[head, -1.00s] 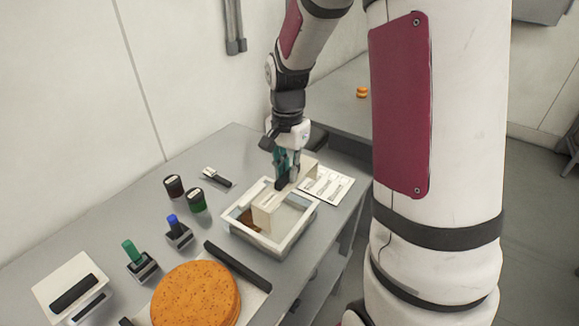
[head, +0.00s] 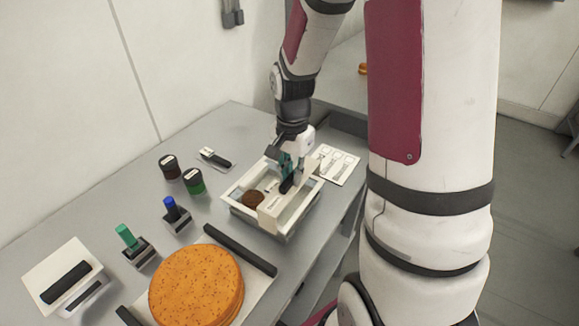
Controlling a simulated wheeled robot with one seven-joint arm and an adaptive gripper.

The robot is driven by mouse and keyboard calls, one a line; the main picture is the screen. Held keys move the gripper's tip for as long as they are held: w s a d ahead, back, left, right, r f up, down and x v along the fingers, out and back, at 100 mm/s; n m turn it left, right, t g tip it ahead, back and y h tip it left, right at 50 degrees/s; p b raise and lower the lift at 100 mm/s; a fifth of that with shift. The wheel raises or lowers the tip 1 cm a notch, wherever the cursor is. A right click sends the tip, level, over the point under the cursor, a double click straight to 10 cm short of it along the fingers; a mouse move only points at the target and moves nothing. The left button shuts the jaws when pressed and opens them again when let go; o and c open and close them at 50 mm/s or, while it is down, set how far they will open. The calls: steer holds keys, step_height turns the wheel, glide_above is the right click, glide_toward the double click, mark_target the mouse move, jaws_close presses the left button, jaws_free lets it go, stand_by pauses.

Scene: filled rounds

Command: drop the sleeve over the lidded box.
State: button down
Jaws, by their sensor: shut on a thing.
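The cream sleeve (head: 270,211) is in my gripper (head: 289,179), which is shut on it. The sleeve is over the right part of the lidded box (head: 234,203), a pale box with a white rim. A dark brown round (head: 253,199) shows inside the rim, left of the sleeve. The sleeve hides the right part of the box top. I cannot tell whether the sleeve touches the box. My fingers hide part of the sleeve.
A white card (head: 338,164) lies behind the box. Two dark jars (head: 181,174), a blue-handled stamp (head: 176,213) and a green-handled stamp (head: 133,244) stand to the left. A large orange round (head: 196,286) and a black bar (head: 240,250) are in front.

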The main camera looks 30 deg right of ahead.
mark_target(292, 186)
steer(key=shift+f+b, duration=0.85)
steer(key=shift+f, duration=1.35)
steer(key=shift+f, duration=0.25)
steer(key=c, duration=1)
jaws_free()
steer(key=shift+r, duration=0.15)
steer(key=shift+r+p, duration=1.75)
steer(key=shift+r, duration=1.65)
